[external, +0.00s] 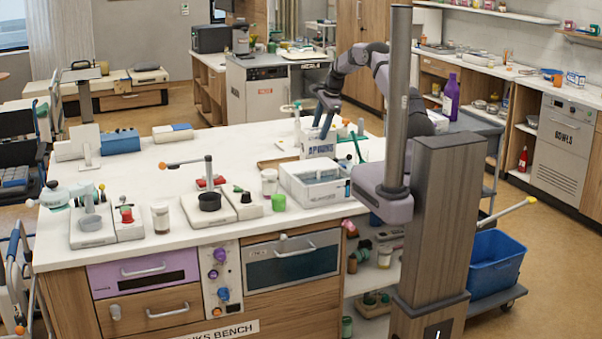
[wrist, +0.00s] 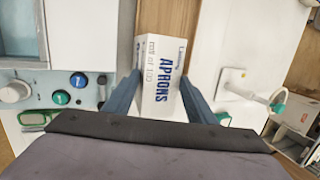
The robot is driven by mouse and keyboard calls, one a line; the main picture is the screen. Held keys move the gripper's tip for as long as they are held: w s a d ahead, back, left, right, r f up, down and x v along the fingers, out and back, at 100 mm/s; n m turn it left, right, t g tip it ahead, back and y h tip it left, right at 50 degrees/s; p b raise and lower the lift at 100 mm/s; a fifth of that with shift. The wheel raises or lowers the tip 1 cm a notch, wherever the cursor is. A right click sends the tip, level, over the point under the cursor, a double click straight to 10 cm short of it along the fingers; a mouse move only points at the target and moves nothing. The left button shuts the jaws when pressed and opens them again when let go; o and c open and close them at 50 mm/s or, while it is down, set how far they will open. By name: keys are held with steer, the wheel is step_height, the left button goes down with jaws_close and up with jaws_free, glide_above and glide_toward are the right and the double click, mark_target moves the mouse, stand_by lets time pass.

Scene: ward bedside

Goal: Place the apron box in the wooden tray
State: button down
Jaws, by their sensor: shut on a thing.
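The apron box (external: 318,148) is white with blue "APRONS" lettering. In the wrist view the apron box (wrist: 160,66) sits between my two blue-grey fingers. My gripper (external: 322,132) is shut on it, and in the wrist view my gripper (wrist: 160,92) has a finger on each side of it. The wooden tray shows as a brown patch (external: 270,164) to the left of the box in the external view. In the wrist view the wooden tray (wrist: 205,35) shows beyond and beside the box, which covers part of it. I cannot tell whether the box touches the tray.
A white box-shaped unit (external: 318,184) stands in front of the apron box on the white bench (external: 225,150). The bench's middle left is fairly clear.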

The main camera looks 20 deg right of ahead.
steer(key=c, duration=0.8)
jaws_free()
steer(key=shift+f, duration=0.1)
steer(key=shift+o, duration=0.2)
steer(key=shift+r, duration=0.4)
steer(key=b+v, duration=0.4)
steer(key=v, duration=0.8)
steer(key=s+f+n+g, duration=0.1)
steer(key=s+f+n, duration=0.4)
steer(key=s, duration=0.6)
steer(key=s+f+n+g+h, duration=0.1)
steer(key=s+f+n, duration=0.4)
steer(key=s, duration=0.7)
steer(key=s+a+f+n+g, duration=0.1)
steer(key=s+f+n, duration=0.4)
steer(key=s+n, duration=0.3)
steer(key=s, duration=0.4)
steer(key=shift+s+f+g+h, duration=0.2)
steer(key=shift+f+g+h, duration=0.1)
steer(key=shift+f, duration=0.05)
